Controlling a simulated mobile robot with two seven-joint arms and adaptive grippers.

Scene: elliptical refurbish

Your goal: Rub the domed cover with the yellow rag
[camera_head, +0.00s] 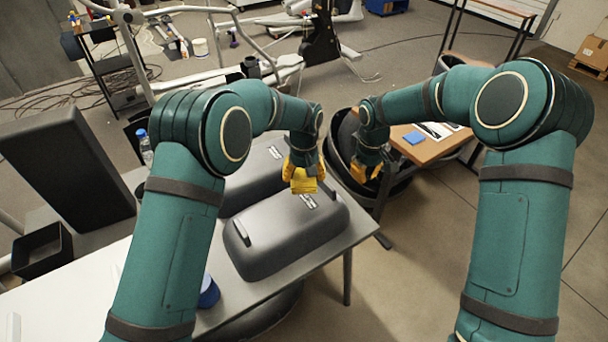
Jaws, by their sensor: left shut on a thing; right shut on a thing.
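A dark grey domed cover (285,238) lies dome up on the table, near its right end. A second, similar grey cover (245,180) lies just behind it. My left gripper (303,172) is shut on the yellow rag (303,186), which hangs at the far edge of the front cover. I cannot tell whether the rag touches the cover. My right gripper (366,172) is just right of the front cover's far right corner. Its yellow fingers are shut, but what they hold is not clear.
The light table (70,290) has bare room at the left, mostly behind my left arm. A blue object (208,292) is partly hidden by that arm. A bottle (145,147) and black box (42,250) stand left. A wooden desk (425,150) with papers stands at the right.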

